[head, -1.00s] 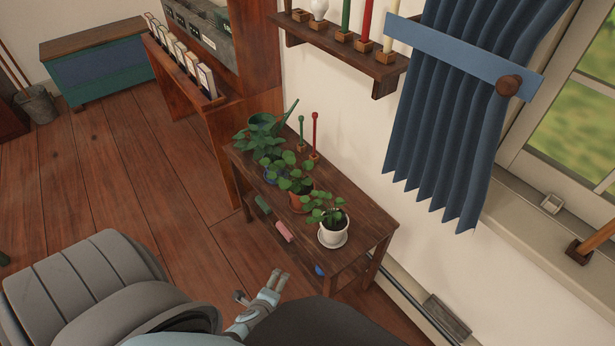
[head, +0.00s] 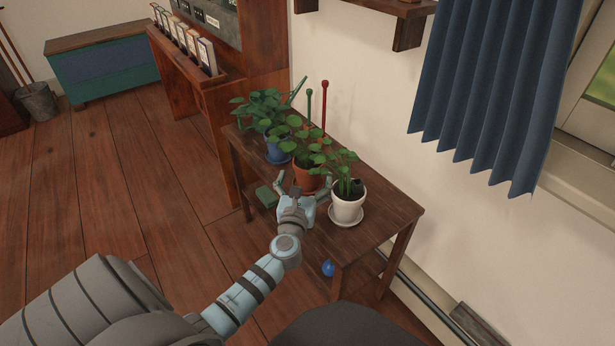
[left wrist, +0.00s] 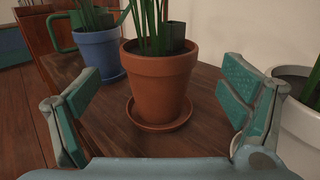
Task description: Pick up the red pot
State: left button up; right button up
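The red pot is a terracotta pot (head: 306,177) with a leafy green plant, standing upright in the middle of a row on the dark wooden plant table (head: 385,205). In the left wrist view the red pot (left wrist: 160,80) stands on a matching saucer (left wrist: 158,118), straight ahead. My left gripper (head: 305,187) is open, close in front of the pot. In the left wrist view the fingers of my left gripper (left wrist: 160,98) are spread to either side in the foreground, with no visible contact with the pot. My right gripper is not in view.
A blue pot (head: 277,150) stands left of the red pot, beyond it. A white pot (head: 348,207) on a saucer stands close on the right, near my right-hand finger. Green and red stakes (head: 323,108) rise behind. A blue object (head: 328,268) sits on the lower shelf.

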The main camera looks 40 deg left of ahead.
aim_at(306, 176)
pick_arm(q)
jog(key=x, duration=0.3)
jog(key=shift+w+a+f+b, duration=0.2)
jog(key=shift+f+b, duration=0.1)
jog(key=shift+b, duration=0.1)
jog(key=shift+d+r, duration=0.1)
jog(key=c, duration=1.7)
jog(key=shift+c, duration=1.2)
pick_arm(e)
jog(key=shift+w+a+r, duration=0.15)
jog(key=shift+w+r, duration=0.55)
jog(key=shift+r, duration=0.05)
pick_arm(q)
jog(key=shift+r, duration=0.15)
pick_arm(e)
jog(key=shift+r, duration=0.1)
